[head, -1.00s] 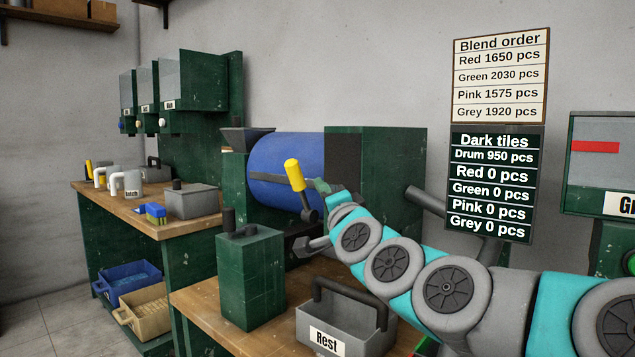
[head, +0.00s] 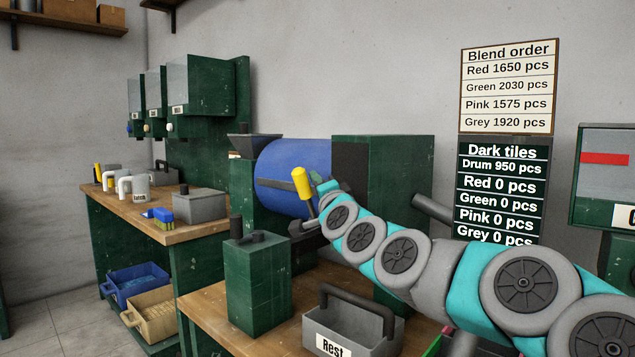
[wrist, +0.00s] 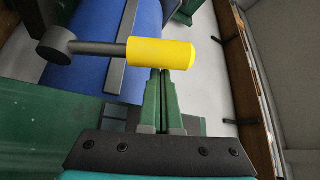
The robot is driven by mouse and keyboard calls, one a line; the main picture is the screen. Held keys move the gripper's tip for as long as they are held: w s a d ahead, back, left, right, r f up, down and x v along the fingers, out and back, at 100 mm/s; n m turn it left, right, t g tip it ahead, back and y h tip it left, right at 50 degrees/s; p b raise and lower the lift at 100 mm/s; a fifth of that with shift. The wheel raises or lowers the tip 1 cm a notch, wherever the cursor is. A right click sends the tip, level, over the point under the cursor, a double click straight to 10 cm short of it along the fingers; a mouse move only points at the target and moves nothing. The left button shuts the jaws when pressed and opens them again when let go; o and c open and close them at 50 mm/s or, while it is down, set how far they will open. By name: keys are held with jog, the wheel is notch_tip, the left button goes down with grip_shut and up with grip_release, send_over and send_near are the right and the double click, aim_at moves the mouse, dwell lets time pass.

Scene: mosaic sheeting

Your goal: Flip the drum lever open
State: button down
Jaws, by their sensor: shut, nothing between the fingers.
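The drum lever has a yellow grip (head: 302,184) on a dark grey arm. In the head view it stands nearly upright, leaning slightly left, in front of the blue drum (head: 277,168). In the wrist view the yellow grip (wrist: 162,53) lies across the picture, with its dark pivot (wrist: 56,45) at the left. My gripper (wrist: 166,74) is shut and empty. Its green fingertips are at the lower edge of the yellow grip, close to it or touching; I cannot tell which. In the head view the fingertips are just right of the grip, mostly hidden by my arm.
A grey bin labelled Rest (head: 351,330) and a green canister (head: 257,284) stand on the front bench. A green housing (head: 400,178) stands right of the drum. The left bench (head: 185,232) holds mugs, a brush and a grey box. Signs hang on the wall.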

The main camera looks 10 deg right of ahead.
jog(key=shift+f, duration=0.15)
jog(key=shift+s+a+n+b, duration=0.2)
jog(key=shift+n+b, duration=0.2)
jog(key=shift+b, duration=0.55)
